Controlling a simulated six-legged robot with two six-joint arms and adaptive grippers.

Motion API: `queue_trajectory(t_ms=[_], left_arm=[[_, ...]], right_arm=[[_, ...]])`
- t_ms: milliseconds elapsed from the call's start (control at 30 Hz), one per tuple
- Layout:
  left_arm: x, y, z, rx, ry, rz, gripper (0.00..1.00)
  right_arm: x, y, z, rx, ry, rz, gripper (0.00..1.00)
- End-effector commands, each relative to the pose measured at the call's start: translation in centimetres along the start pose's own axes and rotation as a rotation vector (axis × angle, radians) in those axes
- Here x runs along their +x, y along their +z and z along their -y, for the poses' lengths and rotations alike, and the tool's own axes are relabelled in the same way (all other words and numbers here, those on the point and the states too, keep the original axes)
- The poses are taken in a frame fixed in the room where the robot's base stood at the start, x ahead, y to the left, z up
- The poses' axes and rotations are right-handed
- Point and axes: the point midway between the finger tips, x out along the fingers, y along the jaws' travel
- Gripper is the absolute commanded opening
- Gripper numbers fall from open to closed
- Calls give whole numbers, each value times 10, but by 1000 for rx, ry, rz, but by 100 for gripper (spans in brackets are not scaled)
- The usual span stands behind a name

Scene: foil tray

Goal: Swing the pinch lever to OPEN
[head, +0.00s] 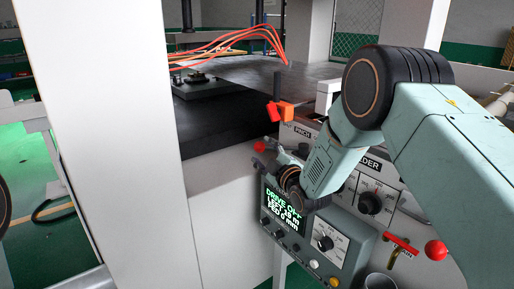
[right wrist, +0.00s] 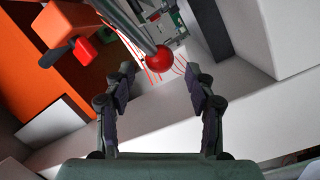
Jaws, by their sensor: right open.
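The pinch lever is a grey rod with a red ball knob (right wrist: 160,60); the knob also shows in the head view (head: 260,146), left of the panel with a partly hidden PINCH label (head: 302,131). My right gripper (right wrist: 160,72) is open and empty. In the right wrist view the knob appears between its fingertips, a little beyond them, with no contact visible. In the head view my right forearm and wrist cover part of the panel, and the fingers are mostly hidden. The OPEN mark cannot be made out. My left gripper is not in view.
A control box with a lit display (head: 285,211) and knobs sits below my right wrist. An orange block (head: 283,110) stands above the panel. A second red ball lever (head: 435,250) is at the right. A white post (head: 110,130) stands at the left.

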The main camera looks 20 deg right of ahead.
Motion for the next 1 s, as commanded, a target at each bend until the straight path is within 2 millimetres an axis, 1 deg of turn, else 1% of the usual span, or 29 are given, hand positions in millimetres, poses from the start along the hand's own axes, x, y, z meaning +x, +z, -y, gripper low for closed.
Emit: queue_trajectory(t_ms=[100,333,500,767,1000], left_arm=[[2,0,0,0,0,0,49],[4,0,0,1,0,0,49],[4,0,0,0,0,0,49],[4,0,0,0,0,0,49],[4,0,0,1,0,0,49]], right_arm=[[17,1,1,0,1,0,55],[40,0,2,1,-1,1,55],[47,0,2,2,-1,1,55],[47,0,2,2,-1,2,55],[47,0,1,2,-1,2,36]])
